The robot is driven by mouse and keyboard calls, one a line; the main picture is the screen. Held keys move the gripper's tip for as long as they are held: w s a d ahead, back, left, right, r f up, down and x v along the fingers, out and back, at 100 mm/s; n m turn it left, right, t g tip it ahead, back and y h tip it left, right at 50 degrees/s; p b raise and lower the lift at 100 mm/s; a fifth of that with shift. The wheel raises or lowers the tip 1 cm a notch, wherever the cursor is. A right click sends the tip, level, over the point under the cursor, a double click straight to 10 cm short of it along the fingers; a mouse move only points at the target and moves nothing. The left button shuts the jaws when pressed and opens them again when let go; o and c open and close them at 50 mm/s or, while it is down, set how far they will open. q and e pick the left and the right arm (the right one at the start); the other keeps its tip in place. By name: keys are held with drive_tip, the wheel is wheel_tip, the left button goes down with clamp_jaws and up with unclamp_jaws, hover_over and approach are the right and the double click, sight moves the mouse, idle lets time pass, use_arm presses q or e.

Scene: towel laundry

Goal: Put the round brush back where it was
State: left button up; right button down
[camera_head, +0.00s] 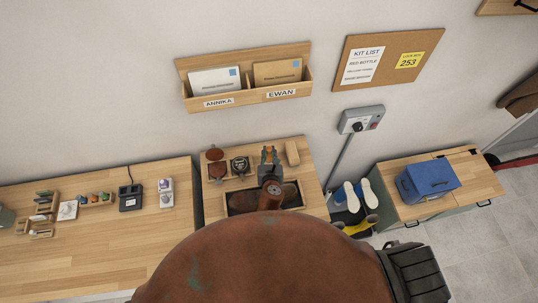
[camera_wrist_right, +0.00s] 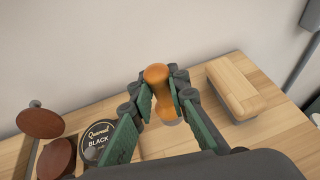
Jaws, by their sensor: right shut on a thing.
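My right gripper (camera_head: 268,154) is over the back of the small wooden shoe-care table (camera_head: 310,190). In the wrist view its green-padded fingers (camera_wrist_right: 161,105) are shut on the round brush (camera_wrist_right: 157,75), seen as an orange-brown wooden handle with a rounded top and narrow waist. It looks upright; its lower end is mostly hidden by the fingers, and I cannot tell whether it touches the table. A pale wooden block brush (camera_wrist_right: 236,88) lies to its right, apart from it; it also shows in the head view (camera_head: 292,153). My left gripper is not in view.
Left of the gripper are a black polish tin (camera_wrist_right: 98,146) and two brown round pieces (camera_wrist_right: 40,122). A letter rack (camera_head: 245,75) hangs on the wall behind. A blue box (camera_head: 427,179) stands on the right cabinet.

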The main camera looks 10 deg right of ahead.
sight(269, 157)
drive_tip(key=shift+w+f, duration=0.4)
drive_tip(key=shift+f, duration=0.8)
drive_tip(key=shift+w+f, duration=0.1)
drive_tip(key=shift+f, duration=0.85)
drive_tip(key=c, duration=1.8)
unclamp_jaws()
drive_tip(key=shift+d+f, duration=0.1)
drive_tip(key=shift+c, duration=0.2)
drive_tip(key=shift+r, duration=0.25)
drive_tip(key=v, duration=1.2)
drive_tip(key=shift+f, duration=0.1)
